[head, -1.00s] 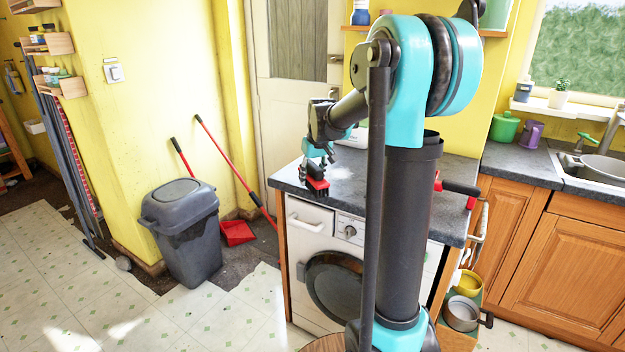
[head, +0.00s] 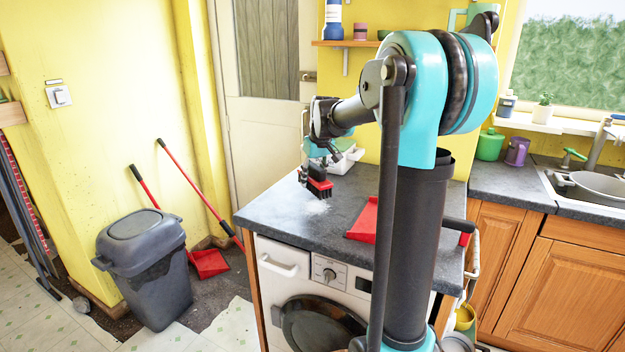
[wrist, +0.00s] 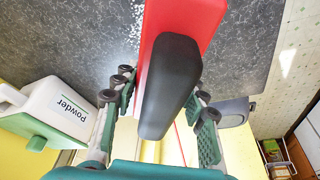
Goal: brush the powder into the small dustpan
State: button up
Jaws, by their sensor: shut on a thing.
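My gripper (head: 318,160) is shut on the brush (head: 321,188), which has a red body and black bristles. In the wrist view the brush's black handle (wrist: 172,85) lies between the fingers of my gripper (wrist: 160,118). The brush is held bristles down over the grey counter, just behind the white powder (head: 318,208); I cannot tell whether the bristles touch. White specks of powder (wrist: 133,40) also show beside the brush in the wrist view. The small red dustpan (head: 364,222) lies on the counter to the right of the powder, partly hidden by my arm.
A white container labelled Powder (wrist: 62,112) with a green part shows at the wrist view's left. The counter (head: 275,215) is clear left of the powder. Below it is a washing machine (head: 325,285). A grey bin (head: 145,265) and larger red dustpan (head: 209,263) stand on the floor.

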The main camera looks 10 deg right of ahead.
aim_at(304, 211)
jog(key=shift+f, duration=2.6)
jog(key=shift+s+a, duration=0.1)
jog(key=shift+s+a, duration=0.95)
jog(key=shift+s, duration=0.35)
jog(key=shift+s+a, duration=0.95)
jog(key=shift+s, duration=0.4)
jog(key=shift+s+a, duration=0.95)
jog(key=shift+s, duration=0.35)
jog(key=shift+f, duration=0.9)
jog(key=shift+w, duration=0.1)
jog(key=shift+w+d, duration=0.75)
jog(key=shift+w, duration=0.25)
jog(key=shift+w+d, duration=0.7)
jog(key=shift+w, duration=0.25)
